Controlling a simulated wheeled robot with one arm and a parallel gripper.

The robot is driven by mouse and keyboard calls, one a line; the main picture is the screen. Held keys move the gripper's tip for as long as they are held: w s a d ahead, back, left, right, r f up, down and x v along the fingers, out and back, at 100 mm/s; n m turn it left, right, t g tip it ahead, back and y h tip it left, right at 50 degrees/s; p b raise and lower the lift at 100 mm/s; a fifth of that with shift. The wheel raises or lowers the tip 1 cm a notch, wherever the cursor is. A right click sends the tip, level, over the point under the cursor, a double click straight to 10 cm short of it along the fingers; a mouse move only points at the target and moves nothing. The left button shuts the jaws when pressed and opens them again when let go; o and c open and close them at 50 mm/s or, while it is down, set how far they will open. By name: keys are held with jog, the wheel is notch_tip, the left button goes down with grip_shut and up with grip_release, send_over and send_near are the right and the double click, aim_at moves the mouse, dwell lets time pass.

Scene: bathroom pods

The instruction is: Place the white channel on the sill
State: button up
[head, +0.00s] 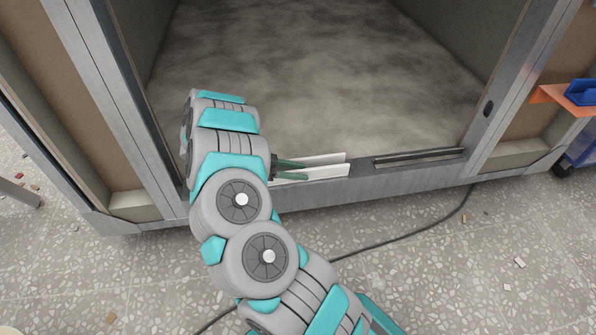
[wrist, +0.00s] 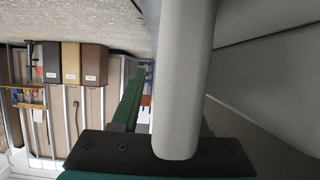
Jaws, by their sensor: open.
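The white channel (head: 330,171) shows in the head view as two pale parallel strips along the front sill (head: 365,178) of the pod. Whether it rests fully on the sill I cannot tell. My gripper (head: 291,170) is open, its green fingers at the channel's left end; part of it is hidden behind my arm. In the wrist view a long pale bar (wrist: 184,75), apparently the channel, runs down the middle over the dark gripper plate. It hides most of one finger; the other green finger (wrist: 128,105) shows to its left.
A dark slot (head: 418,156) lies in the sill right of the channel. Metal door posts (head: 515,85) frame the opening, and the pod floor (head: 300,70) inside is clear. A dark cable (head: 400,235) crosses the speckled floor in front. An orange shelf with a blue bin (head: 582,92) stands at right.

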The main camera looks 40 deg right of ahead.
jog(key=shift+v, duration=3.8)
jog(key=shift+r, duration=0.1)
